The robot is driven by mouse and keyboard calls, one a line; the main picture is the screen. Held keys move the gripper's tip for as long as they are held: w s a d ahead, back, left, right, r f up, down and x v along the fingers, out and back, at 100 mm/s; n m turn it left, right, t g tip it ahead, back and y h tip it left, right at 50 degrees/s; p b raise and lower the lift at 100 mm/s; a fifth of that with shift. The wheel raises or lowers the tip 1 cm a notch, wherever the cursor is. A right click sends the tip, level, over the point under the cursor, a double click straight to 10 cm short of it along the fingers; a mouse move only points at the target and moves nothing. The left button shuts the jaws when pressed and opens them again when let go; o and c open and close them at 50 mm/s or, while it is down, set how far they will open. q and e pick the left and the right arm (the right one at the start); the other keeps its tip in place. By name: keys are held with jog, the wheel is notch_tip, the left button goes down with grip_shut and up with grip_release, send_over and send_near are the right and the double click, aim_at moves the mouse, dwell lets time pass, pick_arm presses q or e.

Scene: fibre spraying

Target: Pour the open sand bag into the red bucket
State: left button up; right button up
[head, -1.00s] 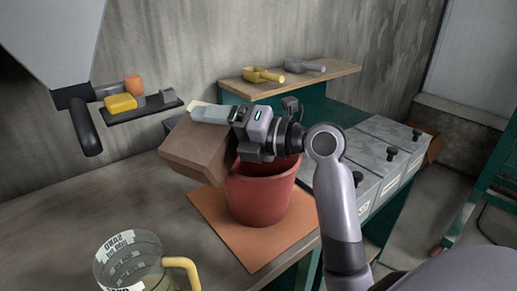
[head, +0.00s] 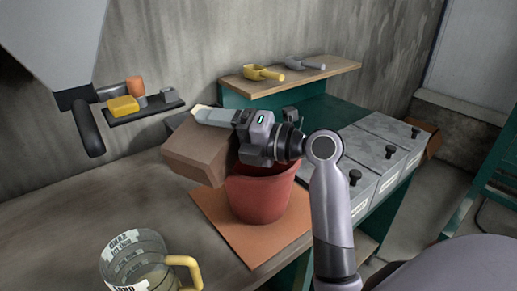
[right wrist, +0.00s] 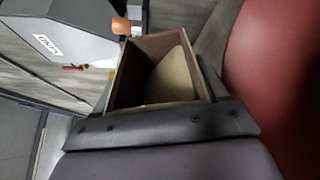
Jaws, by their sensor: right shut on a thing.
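The open sand bag (head: 200,150) is a brown, box-shaped paper bag. It is tilted, just left of and above the rim of the red bucket (head: 262,197). My right gripper (head: 218,120) is shut on the bag from above the bucket. In the right wrist view the bag's open mouth (right wrist: 125,75) shows pale tan sand (right wrist: 172,78) inside, and the red bucket (right wrist: 285,70) fills the right side. No falling sand shows. The bucket stands upright on an orange mat (head: 245,243); its inside is mostly hidden. My left gripper is not in view.
A clear measuring jug (head: 135,255) with a yellow handle stands at the front left. A grey hopper (head: 50,35) hangs at the upper left beside a small black shelf (head: 145,110). Yellow (head: 262,73) and grey (head: 305,63) scoops lie on a back shelf. Lidded bins (head: 385,150) stand right.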

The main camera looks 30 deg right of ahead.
jog(key=shift+w+d+r+m+y+b, duration=0.15)
jog(key=shift+w+d+r+m, duration=0.1)
jog(key=shift+d+m, duration=0.15)
jog(key=shift+w+d+r+m+y+b, duration=0.1)
jog(key=shift+w+d+m+y+b, duration=0.1)
jog(key=shift+d+m, duration=0.15)
jog(key=shift+w+d+r+m, duration=0.1)
jog(key=shift+d+r+m, duration=0.2)
jog(key=shift+m, duration=0.55)
dwell(0.7)
jog(key=shift+w+d+f+m+t+b, duration=0.1)
jog(key=shift+d+f+m+t+b, duration=0.15)
jog(key=shift+f+m+b, duration=0.55)
dwell(0.6)
jog(key=shift+w+d+r+m+t+p, duration=0.15)
jog(key=shift+r+m+p, duration=0.1)
jog(key=shift+r+m, duration=0.4)
jog(key=shift+w+d+r+m+t+p, duration=0.15)
jog(key=shift+r+m+p, duration=0.15)
jog(key=shift+r+m, duration=0.3)
jog(key=shift+d+r+m+t+p, duration=0.15)
jog(key=shift+r+m+p, duration=0.1)
jog(key=shift+r+m, duration=0.4)
dwell(0.8)
jog(key=shift+w+d+m, duration=0.15)
jog(key=shift+d+m, duration=0.1)
jog(key=shift+m, duration=0.65)
dwell(0.4)
jog(key=shift+r, duration=0.2)
